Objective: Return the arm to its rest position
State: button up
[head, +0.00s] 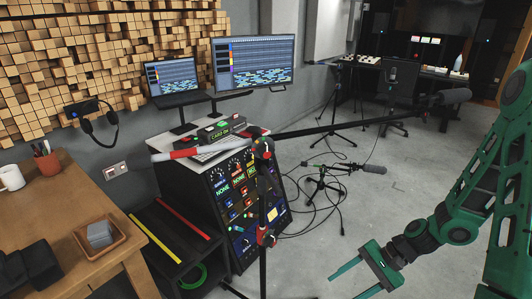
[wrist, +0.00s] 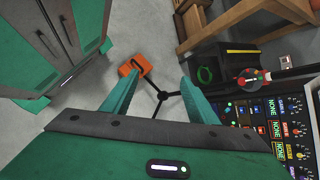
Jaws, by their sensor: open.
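My gripper (head: 347,285) is at the lower right of the head view, at the end of my green arm. Its two green fingers are apart, with nothing between them. It is over the grey floor, to the right of the mic stand and the equipment rack, touching nothing that I can see. The wrist view shows the same open fingers (wrist: 162,80) above the floor. My arm's upper part runs off the right edge of the head view.
A mic stand (head: 263,215) with a long boom stands before the equipment rack (head: 243,205). A low mic stand (head: 325,185) and cables lie beyond. A wooden table (head: 60,215) is at left. An orange object (wrist: 133,67) is on the floor. Floor at centre right is clear.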

jog(key=s+d+r+n+h, duration=0.2)
jog(key=d+r+h, duration=0.1)
jog(key=d+r, duration=0.3)
jog(key=s+d+r+n+h, duration=0.2)
jog(key=s+d+r+h, duration=0.1)
jog(key=d+r, duration=0.4)
jog(key=s+d+r+h, duration=0.2)
jog(key=s+d+r, duration=0.3)
jog(key=s+r, duration=0.6)
notch_tip(320, 180, up, 2)
jog(key=shift+s+r+t, duration=0.1)
jog(key=shift+s+t, duration=0.05)
jog(key=shift+t, duration=0.25)
jog(key=shift+w+f+h, duration=0.25)
jog(key=shift+w+h, duration=0.05)
jog(key=shift+w, duration=0.3)
